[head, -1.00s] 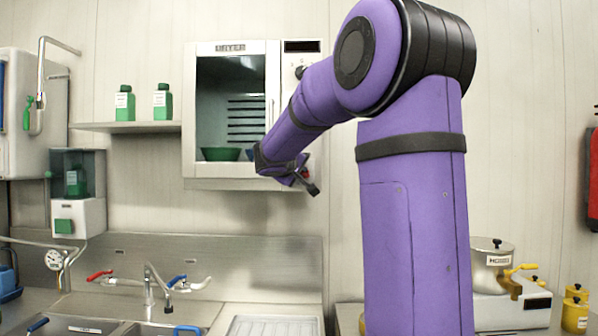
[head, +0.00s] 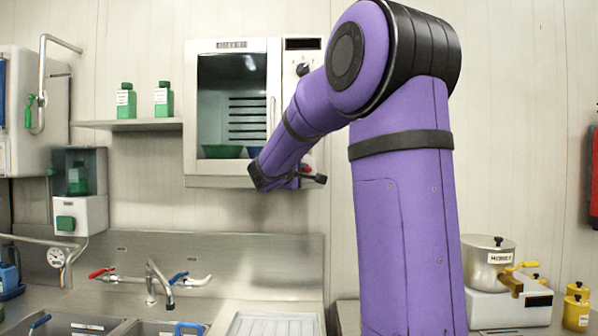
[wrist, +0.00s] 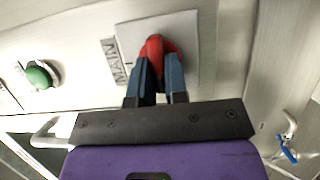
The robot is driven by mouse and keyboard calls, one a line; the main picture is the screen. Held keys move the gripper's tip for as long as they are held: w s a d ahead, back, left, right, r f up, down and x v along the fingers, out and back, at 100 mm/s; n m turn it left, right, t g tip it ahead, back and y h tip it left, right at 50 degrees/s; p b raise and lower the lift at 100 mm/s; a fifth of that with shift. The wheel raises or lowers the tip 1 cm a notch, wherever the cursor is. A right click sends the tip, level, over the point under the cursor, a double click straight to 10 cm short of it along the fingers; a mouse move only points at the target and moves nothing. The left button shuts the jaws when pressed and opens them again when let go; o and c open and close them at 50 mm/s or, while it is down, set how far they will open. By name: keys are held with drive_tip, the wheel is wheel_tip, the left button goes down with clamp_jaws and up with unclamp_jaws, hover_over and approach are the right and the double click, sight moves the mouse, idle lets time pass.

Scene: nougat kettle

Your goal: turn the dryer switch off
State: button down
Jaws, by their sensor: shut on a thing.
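The dryer (head: 232,181) is a white cabinet with a glass door, mounted on the wall in the head view. Its red switch (wrist: 154,46) sits on a pale square plate beside a label reading MAIN in the wrist view. My gripper (wrist: 158,66) has its two blue-grey fingers closed around the red switch, one on each side. In the head view my gripper (head: 308,177) is at the lower right corner of the dryer, with a bit of red showing by it. My arm hides part of the dryer's right panel.
A green button (wrist: 39,76) is left of the switch in the wrist view. A dark knob (head: 303,69) and a dark display (head: 302,44) are higher on the panel. A shelf with green bottles (head: 126,101) is left of the dryer. A sink with taps (head: 160,285) lies below.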

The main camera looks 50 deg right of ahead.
idle(0.3)
drive_tip(key=c, duration=1.1)
unclamp_jaws()
drive_tip(key=shift+c, duration=0.2)
drive_tip(key=v, duration=1.1)
drive_tip(key=s+a+f+m+y, duration=0.2)
drive_tip(key=s+a+f+y, duration=0.6)
drive_tip(key=s+a, duration=0.3)
drive_tip(key=s+a+f+m+y, duration=0.1)
drive_tip(key=s+a+f+y, duration=0.8)
drive_tip(key=s+a, duration=0.3)
drive_tip(key=shift+a+f+m, duration=0.15)
drive_tip(key=shift+a+m, duration=0.25)
drive_tip(key=shift+a, duration=0.25)
